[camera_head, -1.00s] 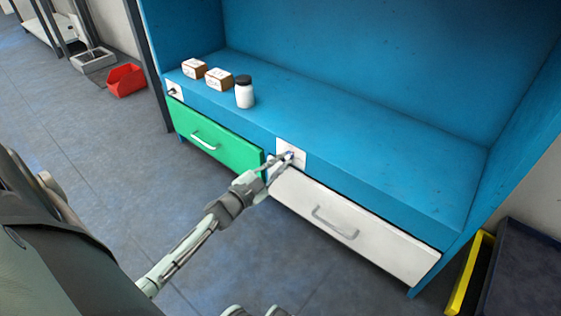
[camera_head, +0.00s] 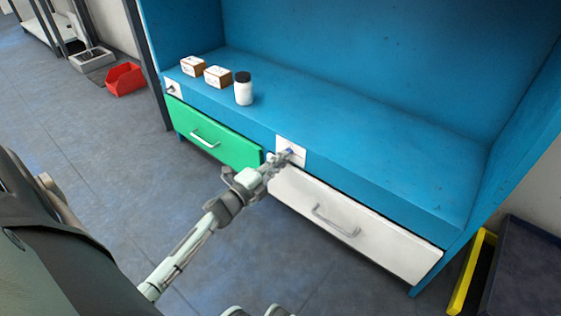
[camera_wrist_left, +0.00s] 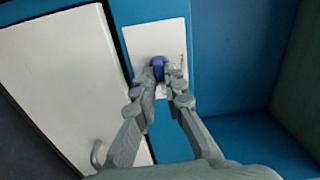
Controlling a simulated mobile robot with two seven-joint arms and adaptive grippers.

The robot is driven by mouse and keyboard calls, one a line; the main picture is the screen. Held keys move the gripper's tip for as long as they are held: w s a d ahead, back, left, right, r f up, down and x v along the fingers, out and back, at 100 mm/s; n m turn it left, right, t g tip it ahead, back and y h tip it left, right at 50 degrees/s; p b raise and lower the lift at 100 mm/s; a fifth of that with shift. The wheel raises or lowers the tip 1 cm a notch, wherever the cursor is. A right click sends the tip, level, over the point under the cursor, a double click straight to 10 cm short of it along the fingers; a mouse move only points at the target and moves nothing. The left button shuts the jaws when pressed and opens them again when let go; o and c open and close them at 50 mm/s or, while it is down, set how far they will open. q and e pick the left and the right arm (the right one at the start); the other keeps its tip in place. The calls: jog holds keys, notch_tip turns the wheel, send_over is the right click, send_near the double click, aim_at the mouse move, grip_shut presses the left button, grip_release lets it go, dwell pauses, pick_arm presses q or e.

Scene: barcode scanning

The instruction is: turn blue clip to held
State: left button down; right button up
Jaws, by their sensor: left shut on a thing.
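The blue clip (camera_wrist_left: 159,66) sits on a white plate (camera_wrist_left: 174,40) fixed to the front of the blue workbench. In the head view the clip (camera_head: 289,151) is small and partly hidden by my fingers, on the white plate (camera_head: 298,144) above the gap between the two drawers. My left gripper (camera_head: 280,157) reaches it from the lower left. In the left wrist view the fingertips of my left gripper (camera_wrist_left: 162,76) are shut on the clip, one on each side. The clip's exact angle is hard to tell.
The green drawer (camera_head: 225,146) and white drawer (camera_head: 370,232) are below the bench top. Two small boxes (camera_head: 193,66) (camera_head: 217,77) and a white bottle (camera_head: 243,94) stand on it. A second white plate (camera_head: 174,89) is at left. A red bin (camera_head: 125,80) stands on the floor.

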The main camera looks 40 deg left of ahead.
pick_arm(q)
jog(key=shift+m, duration=0.5)
jog(key=c, duration=1.6)
grip_release()
jog(key=s+a, duration=0.1)
jog(key=s, duration=1.1)
